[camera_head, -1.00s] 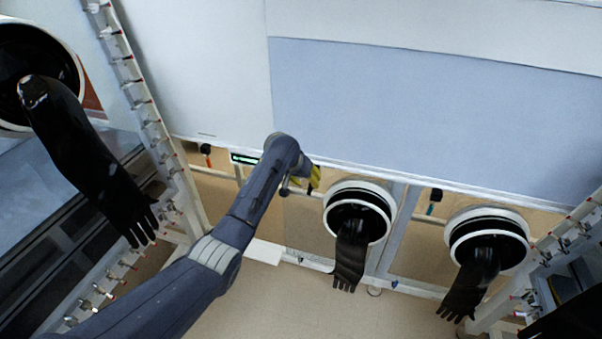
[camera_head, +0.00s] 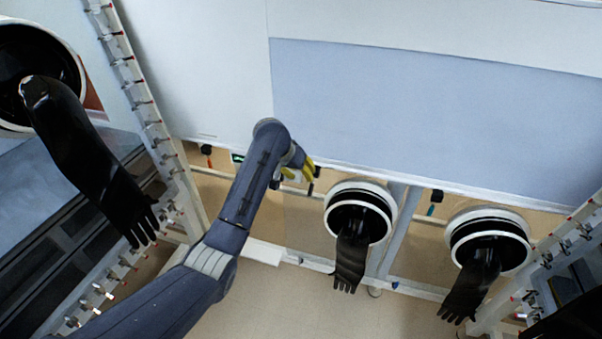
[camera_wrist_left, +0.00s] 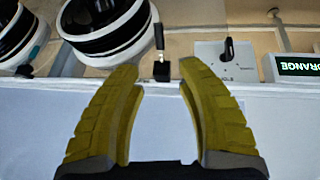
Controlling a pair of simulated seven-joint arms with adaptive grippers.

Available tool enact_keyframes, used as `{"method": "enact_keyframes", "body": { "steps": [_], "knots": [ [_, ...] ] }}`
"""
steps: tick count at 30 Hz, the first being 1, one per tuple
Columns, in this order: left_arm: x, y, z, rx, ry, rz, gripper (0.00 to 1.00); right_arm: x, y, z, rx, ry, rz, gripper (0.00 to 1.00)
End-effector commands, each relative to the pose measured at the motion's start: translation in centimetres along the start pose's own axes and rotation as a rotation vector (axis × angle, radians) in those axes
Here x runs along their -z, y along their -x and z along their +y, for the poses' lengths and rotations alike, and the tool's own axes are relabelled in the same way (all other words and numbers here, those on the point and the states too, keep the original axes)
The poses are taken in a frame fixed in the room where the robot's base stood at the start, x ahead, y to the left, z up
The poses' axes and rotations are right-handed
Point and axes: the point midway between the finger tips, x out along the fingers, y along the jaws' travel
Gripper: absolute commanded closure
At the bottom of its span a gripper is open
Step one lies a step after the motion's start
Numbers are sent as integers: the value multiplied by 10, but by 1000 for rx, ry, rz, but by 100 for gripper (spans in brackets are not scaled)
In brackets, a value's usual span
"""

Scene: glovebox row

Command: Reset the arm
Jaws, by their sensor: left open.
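My left arm comes in from the lower left in the head view and reaches up to the glovebox front. My left gripper (camera_head: 309,170) has yellow fingers and is beside the lower edge of the pale panel, left of the middle glove port. In the left wrist view the gripper (camera_wrist_left: 160,80) shows two yellow fingers spread apart with nothing between them. A small black handle (camera_wrist_left: 161,62) shows beyond the fingertips. I cannot tell how far it is from them. My right gripper is not in view.
Black gloves hang from white-ringed ports: the left one (camera_head: 90,165), the middle one (camera_head: 350,260) and the right one (camera_head: 470,290). A green-lit display (camera_wrist_left: 297,66) is on the glovebox front. White frames with rows of small valves (camera_head: 150,120) stand at both sides.

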Motion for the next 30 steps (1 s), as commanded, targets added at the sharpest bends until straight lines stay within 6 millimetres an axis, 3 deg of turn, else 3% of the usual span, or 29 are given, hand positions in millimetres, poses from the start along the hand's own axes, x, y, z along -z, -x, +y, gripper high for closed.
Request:
{"method": "enact_keyframes", "body": {
  "steps": [13,17,20,23,30],
  "knots": [
    [0,0,0,0,0,0,63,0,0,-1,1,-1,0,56],
    [-10,-12,-4,-1,14,-9,63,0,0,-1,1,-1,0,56],
    [-34,-37,-12,-1,43,-29,63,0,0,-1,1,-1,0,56],
    [-72,-75,-25,1,86,-53,63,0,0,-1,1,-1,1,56],
    [-192,-167,-59,35,176,-109,63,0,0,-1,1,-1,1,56]
  ]
}}
